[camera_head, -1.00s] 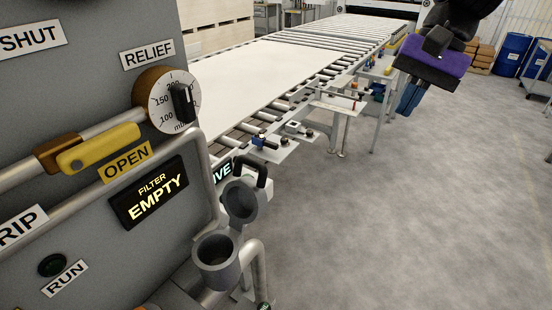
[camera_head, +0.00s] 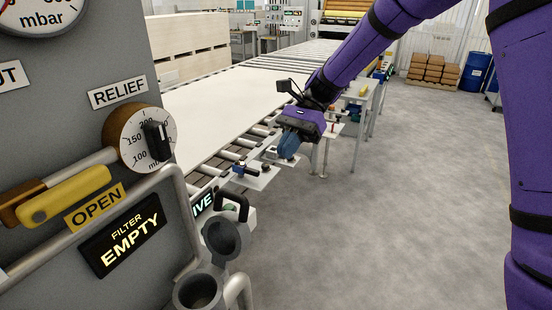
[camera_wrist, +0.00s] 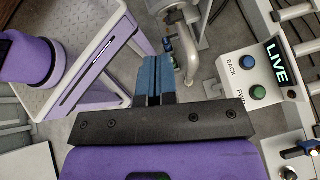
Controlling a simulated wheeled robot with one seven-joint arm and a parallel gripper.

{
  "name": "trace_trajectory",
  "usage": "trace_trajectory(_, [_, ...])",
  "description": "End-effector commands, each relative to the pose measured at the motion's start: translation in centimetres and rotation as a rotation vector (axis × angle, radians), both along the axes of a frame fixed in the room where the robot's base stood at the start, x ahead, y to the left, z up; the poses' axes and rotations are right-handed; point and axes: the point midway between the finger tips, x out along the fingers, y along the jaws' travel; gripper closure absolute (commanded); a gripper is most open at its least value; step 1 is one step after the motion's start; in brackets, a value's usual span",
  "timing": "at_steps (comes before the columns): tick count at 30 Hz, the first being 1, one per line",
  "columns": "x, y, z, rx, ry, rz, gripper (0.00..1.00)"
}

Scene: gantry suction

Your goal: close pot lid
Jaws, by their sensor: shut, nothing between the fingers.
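The grey pot (camera_head: 198,292) stands at the lower middle of the head view, with its mouth uncovered and its lower part cut off by the picture edge. Its round grey lid (camera_head: 222,240) stands tilted up behind it, apart from the mouth. A black handle (camera_head: 233,203) shows just above the lid. My gripper (camera_head: 288,146) is up and to the right of the lid, in the air near the conveyor side. Its blue fingers (camera_wrist: 158,78) are shut and empty in the wrist view.
A grey panel (camera_head: 50,130) with a yellow OPEN lever (camera_head: 65,195) and a bent pipe (camera_head: 187,225) stands left of the pot. The roller conveyor (camera_head: 225,160) runs behind. A LIVE button box (camera_wrist: 250,80) is right of my fingers. Floor (camera_head: 400,210) at right is clear.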

Motion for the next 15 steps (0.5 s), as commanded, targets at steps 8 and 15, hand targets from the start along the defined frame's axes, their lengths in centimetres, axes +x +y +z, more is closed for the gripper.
trace_trajectory(8, [-3.4,2.7,-2.8,-0.002,0.002,0.003,1.00])
trace_trajectory(15, [-6.2,5.1,-4.5,0.000,-0.002,0.003,1.00])
